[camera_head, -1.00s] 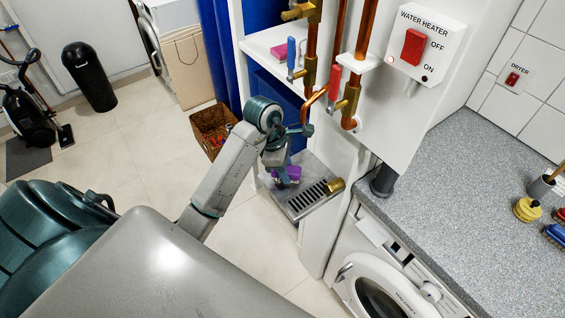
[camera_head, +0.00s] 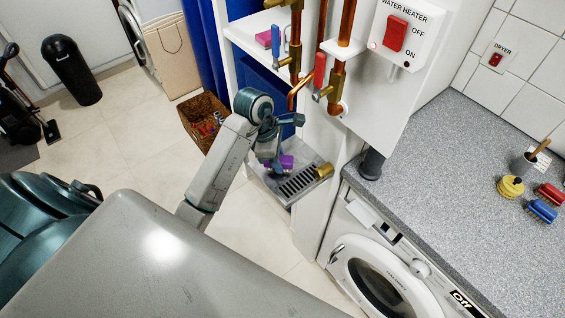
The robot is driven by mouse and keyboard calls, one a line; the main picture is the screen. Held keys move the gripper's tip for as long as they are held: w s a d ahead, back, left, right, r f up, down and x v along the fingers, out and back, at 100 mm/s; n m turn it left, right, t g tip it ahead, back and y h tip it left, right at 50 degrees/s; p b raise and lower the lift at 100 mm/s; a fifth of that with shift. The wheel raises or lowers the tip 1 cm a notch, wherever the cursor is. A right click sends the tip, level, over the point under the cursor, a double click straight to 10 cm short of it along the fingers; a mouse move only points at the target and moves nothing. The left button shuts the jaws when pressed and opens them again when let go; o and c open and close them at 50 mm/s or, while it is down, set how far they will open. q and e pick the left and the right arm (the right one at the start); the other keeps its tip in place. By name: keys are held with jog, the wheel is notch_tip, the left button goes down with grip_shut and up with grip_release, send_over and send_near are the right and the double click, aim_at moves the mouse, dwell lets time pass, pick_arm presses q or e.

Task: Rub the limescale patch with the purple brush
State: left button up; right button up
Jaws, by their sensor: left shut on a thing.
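My left gripper (camera_head: 277,152) is shut on the purple brush (camera_head: 287,163). The brush is low over the back left part of the metal drain tray (camera_head: 273,186), close to its surface. I cannot tell whether its bristles touch the tray. The gripper and brush cover that part of the tray, and I cannot make out a limescale patch. My right gripper is not in view.
Copper pipes with valve handles (camera_head: 319,70) hang above and behind the gripper. A brass fitting (camera_head: 323,171) sits at the tray's right end. A washing machine (camera_head: 350,235) and grey counter (camera_head: 430,170) with red, blue and yellow brushes are to the right.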

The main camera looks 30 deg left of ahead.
pick_arm(q)
jog(key=shift+w+a, duration=0.25)
jog(key=shift+a, duration=0.45)
jog(key=shift+w+a+f+b, duration=0.1)
jog(key=shift+w+a+b, duration=0.2)
jog(key=shift+a, duration=0.25)
jog(key=shift+w+a+f+b, duration=0.1)
jog(key=shift+w+a+b, duration=0.05)
jog(key=shift+a+b, duration=0.35)
jog(key=shift+w+a+r, duration=0.1)
jog(key=shift+w+a, duration=0.1)
jog(key=shift+a, duration=0.4)
jog(key=shift+r, duration=0.1)
jog(key=shift+w+r+p, duration=0.1)
jog(key=shift+r+p, duration=0.25)
jog(key=shift+r, duration=0.25)
notch_tip(320, 180, up, 5)
jog(key=p, duration=0.3)
jog(key=shift+f, duration=0.2)
